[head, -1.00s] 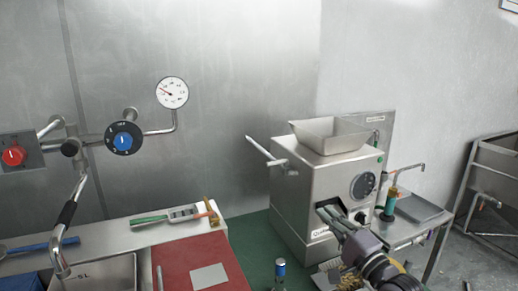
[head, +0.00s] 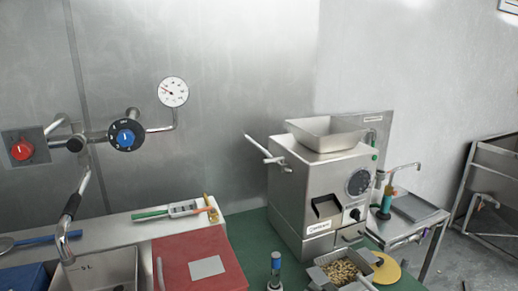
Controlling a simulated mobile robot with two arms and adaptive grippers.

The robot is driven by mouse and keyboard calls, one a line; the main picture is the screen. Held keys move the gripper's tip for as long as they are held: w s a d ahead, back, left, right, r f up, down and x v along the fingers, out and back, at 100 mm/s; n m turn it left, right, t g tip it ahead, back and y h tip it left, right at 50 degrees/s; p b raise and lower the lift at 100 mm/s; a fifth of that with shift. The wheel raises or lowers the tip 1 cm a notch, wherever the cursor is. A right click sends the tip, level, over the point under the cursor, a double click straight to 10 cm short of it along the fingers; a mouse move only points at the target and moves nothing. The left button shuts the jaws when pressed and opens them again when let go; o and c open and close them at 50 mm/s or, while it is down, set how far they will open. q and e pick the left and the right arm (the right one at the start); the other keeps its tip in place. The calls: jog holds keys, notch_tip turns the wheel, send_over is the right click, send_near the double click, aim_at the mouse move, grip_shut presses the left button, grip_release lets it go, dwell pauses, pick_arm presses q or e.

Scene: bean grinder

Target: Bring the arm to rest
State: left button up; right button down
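Neither of my arms nor grippers shows in the head view. The steel bean grinder (head: 291,213) stands on the green surface with an open tray-shaped hopper (head: 327,139) on top. Its front has a dark square opening (head: 326,206), a round dial (head: 359,181) and a black knob. A metal container of beans (head: 341,272) sits in front of the grinder, cut off by the bottom edge of the picture.
A yellow disc (head: 386,269) lies right of the container. A blue-topped cylinder (head: 276,266) stands left of it. A red board (head: 174,264), a sink basin (head: 108,268) and a tap are at the left. A steel side table (head: 418,208) stands right of the grinder.

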jog(key=s+d+f+n+g+h, duration=0.25)
jog(key=s+f, duration=0.25)
jog(key=s, duration=0.5)
jog(key=s+d+f+n+g+h, duration=0.25)
jog(key=s+f+g, duration=0.2)
jog(key=s, duration=0.45)
jog(key=s+d+f+n+g+h, duration=0.25)
jog(key=s+f, duration=0.25)
jog(key=s, duration=0.5)
notch_tip(320, 180, down, 26)
jog(key=n+g, duration=0.1)
jog(key=s+d+f+g, duration=0.1)
jog(key=s+d+f, duration=0.1)
jog(key=s+f, duration=1.4)
jog(key=shift+s+d+f, duration=0.4)
jog(key=shift+s, duration=0.4)
jog(key=shift+g, duration=0.25)
